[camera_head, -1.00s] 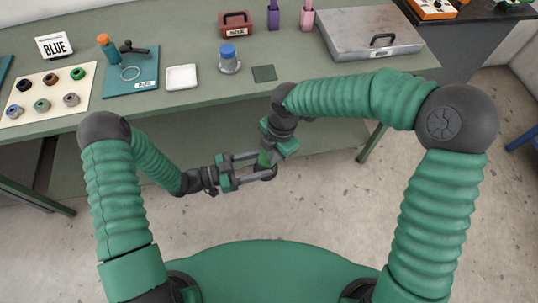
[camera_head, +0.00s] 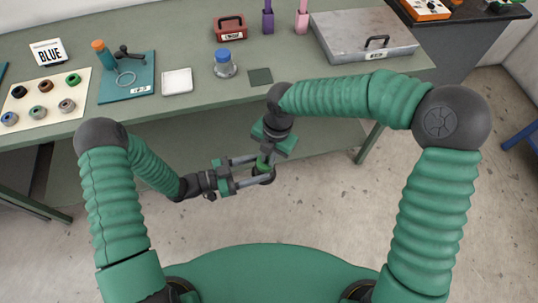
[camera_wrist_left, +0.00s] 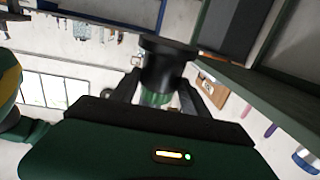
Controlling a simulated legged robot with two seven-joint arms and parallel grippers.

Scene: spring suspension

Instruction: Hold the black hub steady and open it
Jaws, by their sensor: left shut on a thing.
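The black hub (camera_head: 264,177) is in the air in front of the workbench, between the fingers of my left gripper (camera_head: 254,170). That gripper is shut on it from the left. In the left wrist view the hub (camera_wrist_left: 168,68) is a dark cylinder with a wider rim, and a green part (camera_wrist_left: 157,98) shows at its near end between the fingers. My right gripper (camera_head: 268,150) comes down from above, close over the hub. Its fingertips are hard to make out, and I cannot tell whether they touch the hub.
The green workbench (camera_head: 130,116) holds a mat (camera_head: 47,92) of several coloured round parts, a teal board (camera_head: 140,85) with tools, a white tray (camera_head: 177,83), a blue-lidded jar (camera_head: 224,66), a dark square pad (camera_head: 260,76) and a grey case (camera_head: 345,40). Floor below the grippers is clear.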

